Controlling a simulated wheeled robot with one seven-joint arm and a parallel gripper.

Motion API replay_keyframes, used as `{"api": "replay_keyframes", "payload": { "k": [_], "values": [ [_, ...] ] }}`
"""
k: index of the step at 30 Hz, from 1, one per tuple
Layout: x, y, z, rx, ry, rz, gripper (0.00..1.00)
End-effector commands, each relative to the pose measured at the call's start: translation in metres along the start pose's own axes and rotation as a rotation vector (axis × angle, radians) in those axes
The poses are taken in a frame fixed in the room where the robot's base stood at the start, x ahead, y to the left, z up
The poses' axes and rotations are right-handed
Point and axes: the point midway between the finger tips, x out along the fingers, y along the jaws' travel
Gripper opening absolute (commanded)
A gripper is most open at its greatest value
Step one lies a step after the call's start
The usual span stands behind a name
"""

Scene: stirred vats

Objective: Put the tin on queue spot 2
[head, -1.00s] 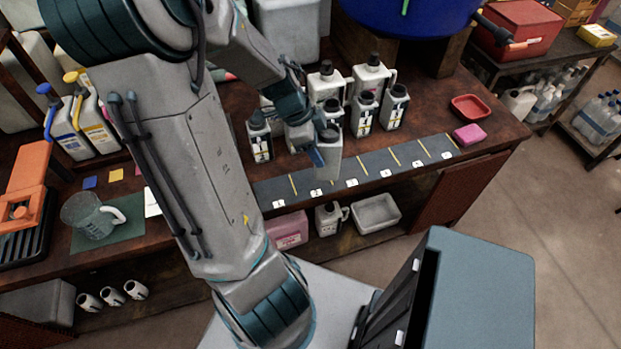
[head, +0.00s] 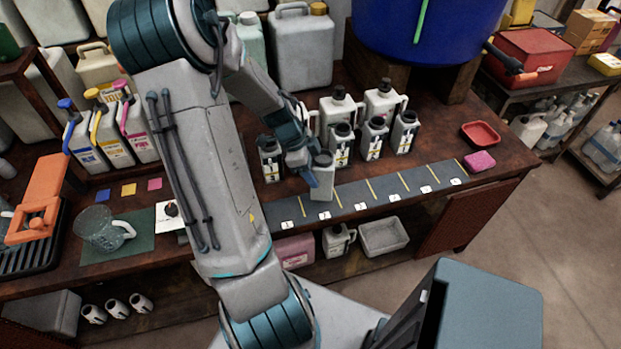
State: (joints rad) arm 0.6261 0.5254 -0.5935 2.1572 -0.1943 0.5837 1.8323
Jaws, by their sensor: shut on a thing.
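The tin (head: 323,179) is a small pale grey can with a darker top, upright in my gripper (head: 311,177). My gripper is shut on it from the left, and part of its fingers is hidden. The dark queue strip (head: 381,203) lies along the front of the bench, with yellow dividing lines and small white number labels. The tin appears over queue spot 2 (head: 327,206), behind its label (head: 324,216) and between two yellow lines. I cannot tell whether its base touches the strip.
Several grey bottles with dark caps, one of them here (head: 341,145), stand close behind the strip. A pink sponge (head: 480,161) and a red tray (head: 480,134) are at the right end. The other strip spots look empty.

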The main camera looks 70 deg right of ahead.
Motion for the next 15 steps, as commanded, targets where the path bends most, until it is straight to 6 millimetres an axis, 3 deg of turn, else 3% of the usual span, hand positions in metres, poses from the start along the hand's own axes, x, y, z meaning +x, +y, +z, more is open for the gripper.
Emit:
{"api": "replay_keyframes", "payload": {
  "k": [4,15],
  "values": [
    [0.004,-0.003,0.008,0.000,0.001,0.001,0.17],
    [0.038,-0.003,0.022,0.000,0.000,0.001,0.17]
  ]
}}
